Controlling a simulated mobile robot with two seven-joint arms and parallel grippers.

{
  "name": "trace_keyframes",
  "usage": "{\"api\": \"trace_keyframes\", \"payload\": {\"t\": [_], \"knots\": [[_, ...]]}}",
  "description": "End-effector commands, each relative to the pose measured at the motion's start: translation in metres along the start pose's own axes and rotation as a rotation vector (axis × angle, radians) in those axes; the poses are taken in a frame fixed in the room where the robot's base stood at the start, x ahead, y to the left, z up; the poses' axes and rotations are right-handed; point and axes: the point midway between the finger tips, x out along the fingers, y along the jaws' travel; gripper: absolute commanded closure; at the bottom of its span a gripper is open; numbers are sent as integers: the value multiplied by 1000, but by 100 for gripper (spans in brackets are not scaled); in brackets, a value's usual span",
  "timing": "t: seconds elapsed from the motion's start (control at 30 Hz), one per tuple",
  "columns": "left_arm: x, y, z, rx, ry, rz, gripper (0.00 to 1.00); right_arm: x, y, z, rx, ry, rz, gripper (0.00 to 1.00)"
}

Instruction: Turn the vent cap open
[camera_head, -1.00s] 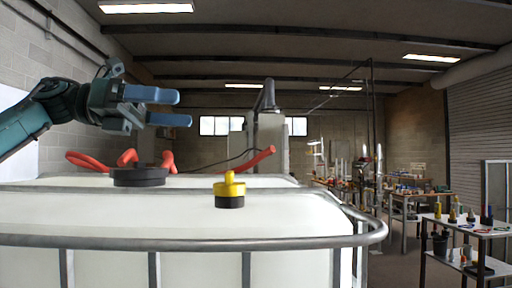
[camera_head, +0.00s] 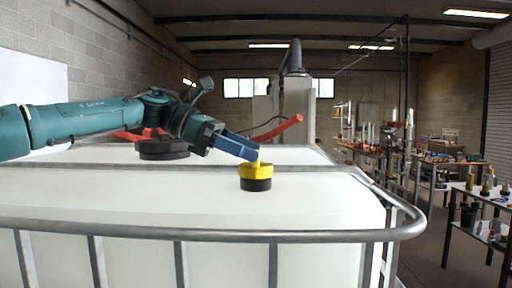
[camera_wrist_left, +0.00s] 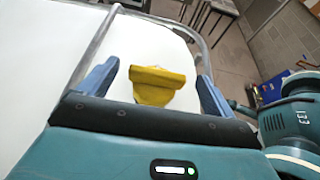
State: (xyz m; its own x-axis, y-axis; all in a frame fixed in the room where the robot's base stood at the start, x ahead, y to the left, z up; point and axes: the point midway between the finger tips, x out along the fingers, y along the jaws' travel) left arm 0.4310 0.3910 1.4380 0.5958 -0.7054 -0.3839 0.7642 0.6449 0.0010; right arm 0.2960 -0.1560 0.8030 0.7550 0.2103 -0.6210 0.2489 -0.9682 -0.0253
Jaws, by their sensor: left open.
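The vent cap (camera_head: 256,171) is yellow on a black base and stands on top of the white tank (camera_head: 200,205). My left gripper (camera_head: 240,147) reaches in from the left, with its blue fingers pointing at the cap. In the left wrist view the yellow cap (camera_wrist_left: 156,85) lies between the two spread fingers of the left gripper (camera_wrist_left: 152,88), with gaps on both sides. The left gripper is open and empty. In the head view its fingertips hide part of the cap's top. My right gripper is not in view.
A large black lid (camera_head: 162,149) sits left of the cap, partly behind my arm. Red handles (camera_head: 277,131) rise behind. A grey metal rail (camera_head: 150,237) runs around the tank's front and right edge. Cluttered tables (camera_head: 482,205) stand at the right.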

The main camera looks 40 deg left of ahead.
Motion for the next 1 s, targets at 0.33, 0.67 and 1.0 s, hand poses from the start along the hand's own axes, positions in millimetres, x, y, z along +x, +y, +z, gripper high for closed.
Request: {"api": "trace_keyframes", "payload": {"t": [0.33, 0.67, 1.0], "knots": [[25, 0, 0, 0, -1, 0, 10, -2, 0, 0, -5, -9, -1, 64], [24, 0, 0, 0, -1, 0, 21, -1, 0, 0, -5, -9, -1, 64], [24, 0, 0, 0, -2, -1, 48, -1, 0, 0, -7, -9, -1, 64]]}}
